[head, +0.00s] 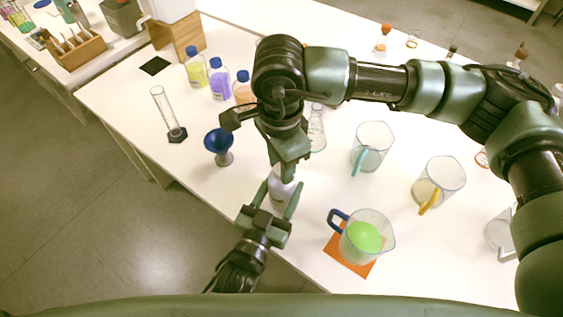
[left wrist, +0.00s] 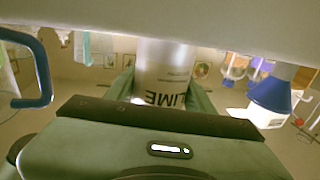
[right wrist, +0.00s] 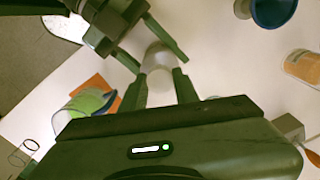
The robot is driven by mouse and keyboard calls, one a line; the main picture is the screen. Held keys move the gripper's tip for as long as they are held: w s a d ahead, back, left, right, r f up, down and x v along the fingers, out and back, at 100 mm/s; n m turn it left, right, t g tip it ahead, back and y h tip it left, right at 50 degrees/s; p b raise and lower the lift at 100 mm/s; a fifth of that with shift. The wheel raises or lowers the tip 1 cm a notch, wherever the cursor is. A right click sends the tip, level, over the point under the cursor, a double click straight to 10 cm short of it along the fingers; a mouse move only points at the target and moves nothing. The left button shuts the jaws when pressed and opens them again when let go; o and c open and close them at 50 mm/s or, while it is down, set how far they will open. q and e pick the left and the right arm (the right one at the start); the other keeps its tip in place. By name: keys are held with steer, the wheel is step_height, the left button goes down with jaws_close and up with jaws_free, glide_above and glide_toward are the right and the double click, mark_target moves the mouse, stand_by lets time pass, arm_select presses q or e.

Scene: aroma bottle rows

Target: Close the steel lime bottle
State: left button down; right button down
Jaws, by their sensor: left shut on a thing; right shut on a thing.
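The steel lime bottle (head: 279,192) is upright at the front edge of the table, marked LIME in the left wrist view (left wrist: 165,75). My left gripper (head: 276,201) is shut around its body from the front. My right gripper (head: 284,172) points down from above and is shut at the top of the bottle. In the right wrist view a pale grey round piece, seemingly the cap (right wrist: 159,84), sits between its fingers, in line with the bottle (right wrist: 158,58). Whether the cap is seated on the neck is hidden.
A jug with green liquid (head: 365,238) stands on an orange mat (head: 345,262) to the right. A blue funnel (head: 217,141) and a glass cylinder (head: 165,110) stand to the left. Blue-capped bottles (head: 220,82) and clear jugs (head: 372,146) stand farther back.

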mark_target(276, 200)
arm_select(q)
steer(key=shift+f, duration=0.1)
arm_select(e)
steer(key=c, duration=1)
jaws_free()
step_height(276, 200, up, 12)
steer(key=shift+s, duration=0.1)
arm_select(q)
steer(key=shift+c, duration=2.4)
jaws_free()
steer(key=shift+s, duration=0.1)
steer(key=v, duration=0.7)
steer(key=shift+s+a+b, duration=0.2)
steer(key=shift+s+b, duration=0.1)
steer(key=shift+b, duration=0.1)
arm_select(e)
steer(key=shift+f, duration=0.4)
